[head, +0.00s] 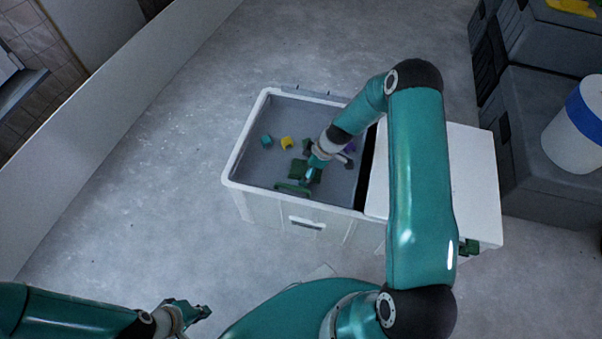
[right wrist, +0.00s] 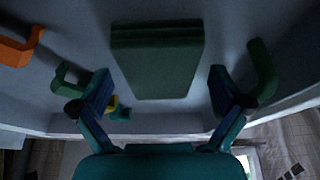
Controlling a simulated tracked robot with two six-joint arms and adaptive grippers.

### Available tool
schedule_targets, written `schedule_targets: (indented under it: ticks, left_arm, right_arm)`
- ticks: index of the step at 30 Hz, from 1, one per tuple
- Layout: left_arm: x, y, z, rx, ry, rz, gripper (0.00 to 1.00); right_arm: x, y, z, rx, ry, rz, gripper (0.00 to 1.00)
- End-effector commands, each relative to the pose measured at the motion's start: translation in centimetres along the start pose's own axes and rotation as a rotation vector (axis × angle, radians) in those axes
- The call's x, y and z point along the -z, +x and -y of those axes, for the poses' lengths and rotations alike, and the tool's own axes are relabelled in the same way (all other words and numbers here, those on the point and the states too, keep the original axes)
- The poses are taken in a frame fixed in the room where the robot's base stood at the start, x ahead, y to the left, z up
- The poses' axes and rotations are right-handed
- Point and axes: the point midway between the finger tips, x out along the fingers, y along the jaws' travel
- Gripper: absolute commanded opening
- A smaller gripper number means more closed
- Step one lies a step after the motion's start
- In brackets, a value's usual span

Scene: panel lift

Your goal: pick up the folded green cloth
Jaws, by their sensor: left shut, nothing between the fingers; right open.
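The folded green cloth (right wrist: 158,62) lies flat on the bin floor in the right wrist view, a dark green slab between and beyond my open fingers. In the head view the cloth (head: 298,168) shows partly, beside my right gripper. My right gripper (right wrist: 160,90) is open, with its fingertips to either side of the cloth's near end and nothing visibly held. It also shows in the head view (head: 312,172), reaching down into the bin. My left gripper (head: 190,312) is shut and empty, low at the left, outside the bin.
The grey-white bin (head: 232,172) has raised walls around the cloth. A green curved piece (right wrist: 262,68), a green bracket (right wrist: 68,80) and an orange piece (right wrist: 18,50) lie near the cloth. A yellow block (head: 287,142) and a teal block (head: 266,140) lie further left. A white lid (head: 478,190) adjoins.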

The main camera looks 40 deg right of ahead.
Motion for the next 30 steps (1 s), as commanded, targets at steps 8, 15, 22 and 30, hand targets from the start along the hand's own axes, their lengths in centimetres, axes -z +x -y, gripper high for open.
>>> schedule_targets:
  ticks: [8,15,22,30]
  left_arm:
    - [0.00,0.41,0.15,0.000,0.000,0.000,0.00]
    - [0.00,0.41,0.15,0.000,0.000,0.000,0.00]
    - [0.00,0.41,0.15,0.000,0.000,0.000,0.00]
    - [0.00,0.41,0.14,0.000,0.000,0.000,0.00]
  right_arm:
    - [-0.06,0.19,0.03,0.001,-0.002,0.000,1.00]
    - [-0.04,0.16,0.03,0.001,-0.001,0.000,1.00]
    - [-0.05,0.16,0.02,0.000,-0.001,0.000,0.75]
    - [-0.06,0.16,0.02,0.000,-0.001,0.000,0.36]
